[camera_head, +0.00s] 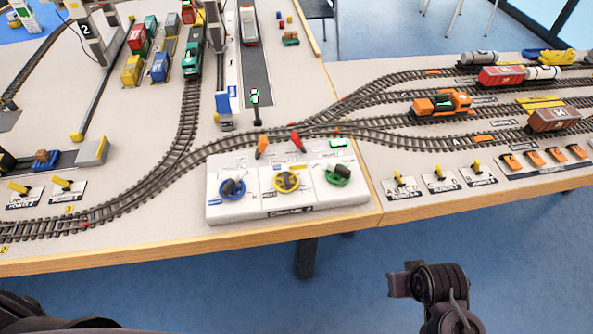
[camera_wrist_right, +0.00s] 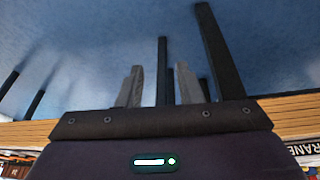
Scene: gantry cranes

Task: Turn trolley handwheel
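A white control box (camera_head: 290,211) lettered "CRANE 2" stands at the table's front edge. On it sit a blue handwheel (camera_head: 232,188), a yellow handwheel (camera_head: 287,182) and a green handwheel (camera_head: 338,175), each with a dark knob or grip. Their small labels are too small to read, so I cannot tell which is the trolley one. My right gripper (camera_wrist_right: 158,88) shows in the right wrist view with its two fingers apart and nothing between them. In the head view my right arm (camera_head: 432,292) is over the floor, in front of the table and apart from the box. My left gripper is not in view.
Two orange and red levers (camera_head: 279,145) stand at the box's back edge. Model tracks (camera_head: 190,150) curve close behind and left of it. A table leg (camera_head: 306,258) stands below. The floor in front is clear.

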